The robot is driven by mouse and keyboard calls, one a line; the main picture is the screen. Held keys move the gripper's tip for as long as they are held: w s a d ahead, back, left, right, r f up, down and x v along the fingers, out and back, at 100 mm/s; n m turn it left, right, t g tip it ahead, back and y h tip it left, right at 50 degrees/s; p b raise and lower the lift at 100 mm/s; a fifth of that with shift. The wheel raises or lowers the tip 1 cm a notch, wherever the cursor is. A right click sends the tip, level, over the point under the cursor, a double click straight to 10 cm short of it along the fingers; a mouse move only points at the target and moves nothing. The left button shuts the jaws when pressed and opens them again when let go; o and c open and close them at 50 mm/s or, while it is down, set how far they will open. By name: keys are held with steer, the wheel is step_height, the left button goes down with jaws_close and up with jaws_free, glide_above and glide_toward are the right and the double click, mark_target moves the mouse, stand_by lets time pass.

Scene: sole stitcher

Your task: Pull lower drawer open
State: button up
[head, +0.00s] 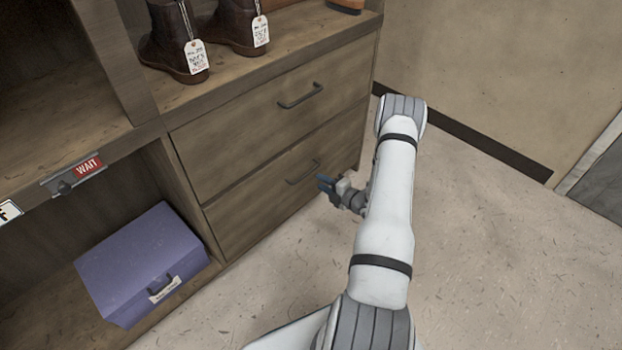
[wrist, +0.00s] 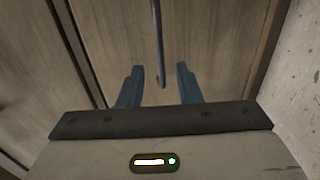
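The lower drawer (head: 250,212) is shut, its front flush with the wooden cabinet. Its dark bar handle (head: 303,172) is on the front, just left of my gripper (head: 325,184) in the head view. In the wrist view the handle (wrist: 158,45) runs down from the top edge, and its near end lies between my two blue fingers. My gripper (wrist: 158,88) is open, with a gap on both sides of the handle. I see no contact between fingers and handle.
The upper drawer (head: 275,105) above is shut, with its own handle (head: 300,96). Tagged brown boots (head: 172,45) stand on top. A purple box (head: 140,262) sits in the lower left shelf. The floor (head: 490,250) before the drawers is clear.

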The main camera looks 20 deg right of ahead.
mark_target(308, 174)
steer(key=b+x, duration=0.2)
steer(key=x, duration=0.5)
steer(key=shift+w+d, duration=0.1)
jaws_close()
stand_by(0.5)
